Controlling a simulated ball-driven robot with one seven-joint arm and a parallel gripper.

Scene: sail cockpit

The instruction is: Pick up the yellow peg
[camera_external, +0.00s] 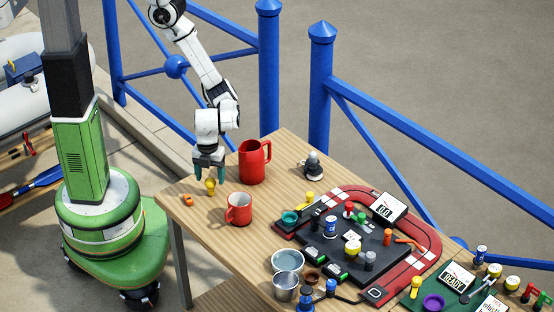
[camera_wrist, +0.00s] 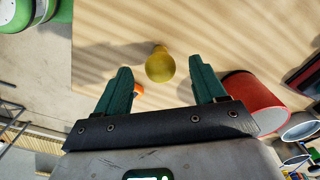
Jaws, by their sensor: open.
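The yellow peg (camera_external: 210,186) stands upright on the wooden table near its left corner, with a rounded top. In the wrist view the yellow peg (camera_wrist: 160,65) shows just beyond the fingertips and between their lines, apart from both fingers. My gripper (camera_external: 209,165) is above the peg and points down. Its two green fingers are open and empty; the gripper also shows in the wrist view (camera_wrist: 164,80). I cannot tell from the outside view whether the fingertips reach down to the peg's top.
A small orange thing (camera_external: 187,200) lies left of the peg. A red mug (camera_external: 239,209) stands to its right, and a taller red pitcher (camera_external: 254,161) behind. A black and red board (camera_external: 345,240) with several pieces covers the middle of the table (camera_external: 190,227). Blue railings (camera_external: 320,90) stand behind.

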